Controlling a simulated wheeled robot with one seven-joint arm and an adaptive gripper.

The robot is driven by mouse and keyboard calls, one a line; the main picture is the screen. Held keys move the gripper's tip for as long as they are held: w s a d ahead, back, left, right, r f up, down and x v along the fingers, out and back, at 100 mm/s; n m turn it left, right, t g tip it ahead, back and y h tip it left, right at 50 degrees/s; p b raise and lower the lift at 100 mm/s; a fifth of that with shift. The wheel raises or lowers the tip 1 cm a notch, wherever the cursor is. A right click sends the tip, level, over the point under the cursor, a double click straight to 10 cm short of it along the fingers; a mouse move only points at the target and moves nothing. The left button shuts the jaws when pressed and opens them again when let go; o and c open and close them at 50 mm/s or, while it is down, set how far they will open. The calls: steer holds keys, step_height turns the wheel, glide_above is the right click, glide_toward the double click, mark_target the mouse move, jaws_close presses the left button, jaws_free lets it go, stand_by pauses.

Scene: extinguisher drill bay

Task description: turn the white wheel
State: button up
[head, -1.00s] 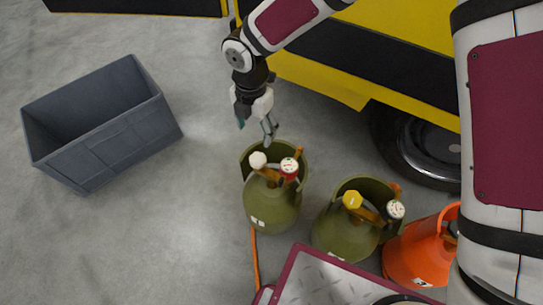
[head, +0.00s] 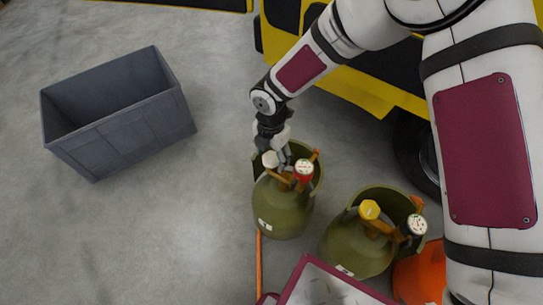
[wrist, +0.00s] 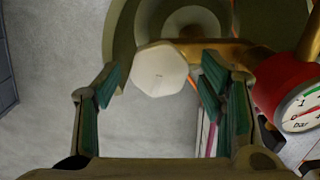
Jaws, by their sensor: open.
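The white wheel (head: 270,160) is a small faceted knob on the valve of the left olive-green cylinder (head: 283,212). In the wrist view the white wheel (wrist: 159,66) lies ahead of and between the fingertips. My gripper (wrist: 157,92) is open, with a teal-padded finger on each side. I see a gap between the wheel and each pad, and cannot tell how deep it sits. In the head view my gripper (head: 278,150) is right at the valve top and partly hides it.
A red-bodied gauge (wrist: 297,97) sits close right of my gripper. A second green cylinder (head: 355,245) with a yellow knob (head: 369,209) and an orange one (head: 420,275) stand to the right. A grey crate (head: 120,130) is left, with clear floor between. A yellow vehicle (head: 365,85) is behind.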

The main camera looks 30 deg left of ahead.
steer(key=shift+f, duration=0.1)
steer(key=c, duration=1.2)
steer(key=shift+o, duration=0.2)
